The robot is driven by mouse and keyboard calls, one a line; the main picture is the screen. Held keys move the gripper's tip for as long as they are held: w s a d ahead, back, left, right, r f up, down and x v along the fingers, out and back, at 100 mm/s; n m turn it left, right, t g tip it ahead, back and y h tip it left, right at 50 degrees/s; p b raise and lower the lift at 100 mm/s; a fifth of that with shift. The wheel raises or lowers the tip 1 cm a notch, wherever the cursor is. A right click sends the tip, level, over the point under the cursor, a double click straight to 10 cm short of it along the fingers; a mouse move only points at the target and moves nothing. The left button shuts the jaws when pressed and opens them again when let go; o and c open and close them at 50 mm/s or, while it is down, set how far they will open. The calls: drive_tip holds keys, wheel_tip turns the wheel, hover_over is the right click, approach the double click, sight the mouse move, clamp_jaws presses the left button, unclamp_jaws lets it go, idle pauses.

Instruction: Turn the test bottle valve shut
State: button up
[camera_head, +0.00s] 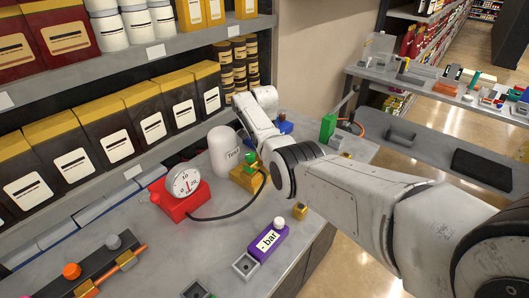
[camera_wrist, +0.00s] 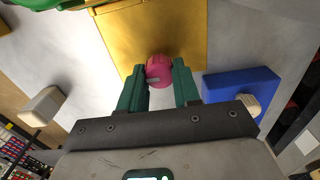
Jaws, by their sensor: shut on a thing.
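The white test bottle (camera_head: 224,151), marked "Test", stands upright on the grey bench in the head view. A yellow block (camera_head: 243,178) with a green part (camera_head: 250,161) on top is beside it. In the wrist view, a pink round knob (camera_wrist: 159,70) sits on a yellow block (camera_wrist: 178,28). My gripper (camera_wrist: 160,72), with green fingers, is shut on this knob, one finger on each side. My arm hides the fingers and the pink knob in the head view.
A red block with a dial gauge (camera_head: 186,183) has a black hose running right. A blue block (camera_wrist: 241,92) with a pale knob is right of my fingers. Loaded shelves line the back left.

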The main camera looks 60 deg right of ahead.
drive_tip(key=o, duration=1.1)
drive_tip(key=shift+c, duration=0.2)
wheel_tip(320, 180, up, 11)
drive_tip(key=shift+b, duration=0.4)
drive_tip(key=shift+s+f, duration=0.1)
drive_tip(key=shift+f, duration=0.05)
